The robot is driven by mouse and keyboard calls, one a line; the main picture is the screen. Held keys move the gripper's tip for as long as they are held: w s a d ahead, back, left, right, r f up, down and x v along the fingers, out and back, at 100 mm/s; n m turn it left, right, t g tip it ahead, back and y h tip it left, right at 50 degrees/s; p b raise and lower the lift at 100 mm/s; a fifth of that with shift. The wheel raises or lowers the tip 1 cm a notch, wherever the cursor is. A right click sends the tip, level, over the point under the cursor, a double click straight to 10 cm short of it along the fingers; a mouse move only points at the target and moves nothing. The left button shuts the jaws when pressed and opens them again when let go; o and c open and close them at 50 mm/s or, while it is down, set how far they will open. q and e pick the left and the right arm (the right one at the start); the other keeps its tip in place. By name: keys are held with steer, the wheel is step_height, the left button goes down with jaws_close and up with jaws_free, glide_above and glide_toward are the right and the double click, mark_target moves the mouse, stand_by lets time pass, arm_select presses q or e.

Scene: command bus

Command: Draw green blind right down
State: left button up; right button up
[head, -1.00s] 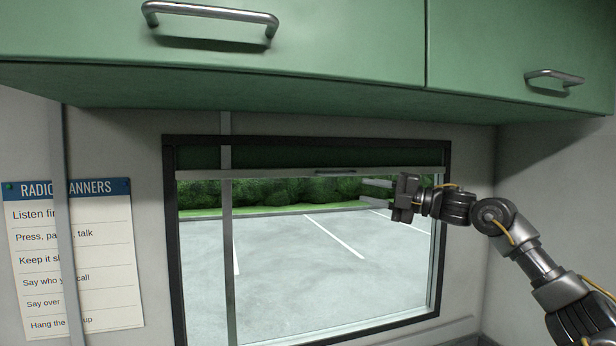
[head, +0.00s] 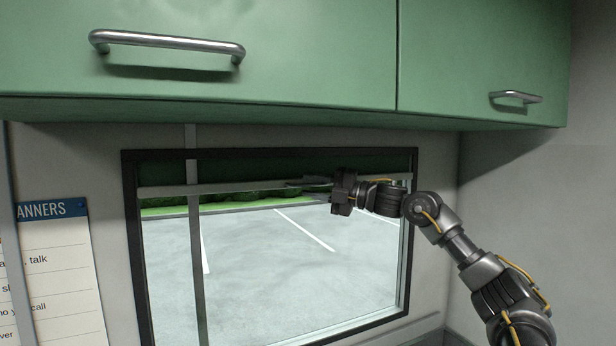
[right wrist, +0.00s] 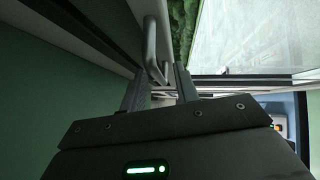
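The green blind (head: 260,168) covers only a narrow strip at the top of the window. Its pale bottom bar (head: 235,187) carries a small handle (head: 305,183), partly behind my gripper in the head view. My right gripper (head: 338,190) is at the handle's right end, in front of the glass. In the right wrist view the two fingers (right wrist: 160,88) stand apart, with the metal handle (right wrist: 151,48) reaching into the gap between them. I cannot tell whether either finger touches it. My left gripper is in neither view.
Green cabinets (head: 480,50) with metal handles hang just above the window. A dark frame (head: 131,240) surrounds the glass, and a grey vertical post (head: 198,260) crosses its left part. A radio poster (head: 58,270) is at the left.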

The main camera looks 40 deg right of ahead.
steer(key=shift+w+a+r, duration=0.1)
steer(key=shift+w+a, duration=0.25)
steer(key=shift+w, duration=0.3)
steer(key=shift+c, duration=0.4)
jaws_close()
